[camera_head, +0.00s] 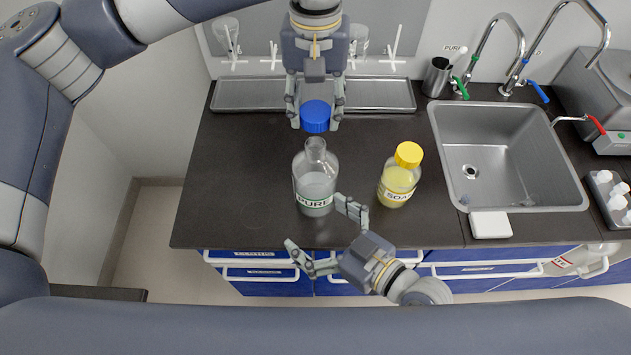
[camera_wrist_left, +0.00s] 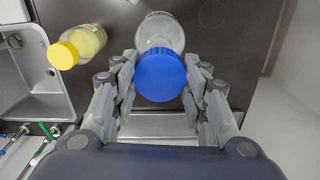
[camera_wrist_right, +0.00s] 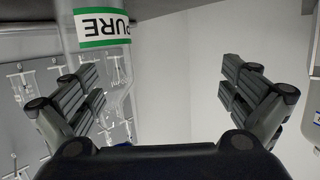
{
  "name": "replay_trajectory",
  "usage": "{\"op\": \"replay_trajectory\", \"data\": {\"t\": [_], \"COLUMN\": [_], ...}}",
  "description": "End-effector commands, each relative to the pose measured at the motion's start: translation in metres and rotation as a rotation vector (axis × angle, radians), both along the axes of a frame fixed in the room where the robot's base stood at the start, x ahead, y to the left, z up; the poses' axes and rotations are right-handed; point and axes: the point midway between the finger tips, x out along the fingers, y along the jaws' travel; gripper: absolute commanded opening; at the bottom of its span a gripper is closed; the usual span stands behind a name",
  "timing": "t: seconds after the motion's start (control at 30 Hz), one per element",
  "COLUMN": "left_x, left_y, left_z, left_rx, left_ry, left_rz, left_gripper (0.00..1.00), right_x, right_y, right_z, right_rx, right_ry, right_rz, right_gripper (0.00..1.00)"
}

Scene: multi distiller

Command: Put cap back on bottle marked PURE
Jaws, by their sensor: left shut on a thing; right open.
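The clear glass bottle marked PURE (camera_head: 315,182) stands upright and uncapped on the dark counter. My left gripper (camera_head: 315,118) is shut on the blue cap (camera_head: 316,116), holding it above and behind the bottle's open neck, apart from it in the head view. In the left wrist view the blue cap (camera_wrist_left: 160,77) sits between the fingers and partly covers the bottle (camera_wrist_left: 156,26). My right gripper (camera_head: 320,232) is open and empty at the counter's front edge, just in front of the bottle. The PURE label (camera_wrist_right: 103,27) shows upside down in the right wrist view.
A yellow-capped SOAP bottle (camera_head: 398,178) stands right of the PURE bottle. A steel sink (camera_head: 510,165) with taps lies farther right. A metal tray (camera_head: 247,96) runs along the back wall below hanging glassware. The counter's left part is clear.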

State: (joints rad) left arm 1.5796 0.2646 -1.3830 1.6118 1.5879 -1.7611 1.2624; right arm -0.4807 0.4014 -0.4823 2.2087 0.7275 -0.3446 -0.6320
Motion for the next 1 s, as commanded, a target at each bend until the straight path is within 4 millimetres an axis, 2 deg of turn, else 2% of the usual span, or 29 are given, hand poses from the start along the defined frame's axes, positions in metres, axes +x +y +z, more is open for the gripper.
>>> {"op": "replay_trajectory", "data": {"t": [0.1,0.23,0.43,0.6,1.0], "left_x": [0.000,0.000,0.000,0.000,0.000], "left_y": [0.000,0.000,0.000,0.000,0.000], "left_z": [0.000,0.000,0.000,0.000,0.000], "left_rx": [0.000,0.000,0.000,0.000,0.000], "left_ry": [0.000,0.000,0.000,0.000,0.000], "left_rz": [0.000,0.000,0.000,0.000,0.000], "left_gripper": [0.32,0.32,0.32,0.32,0.32], "right_x": [0.004,0.010,0.018,0.021,0.022], "right_y": [-0.002,-0.013,-0.039,-0.053,-0.056], "right_z": [0.007,0.011,0.005,0.000,0.000], "right_rx": [0.065,0.117,0.138,0.133,0.133], "right_ry": [-0.076,-0.140,-0.193,-0.208,-0.212], "right_rz": [-0.037,-0.114,-0.241,-0.302,-0.315], "right_gripper": [1.00,1.00,1.00,1.00,1.00]}}
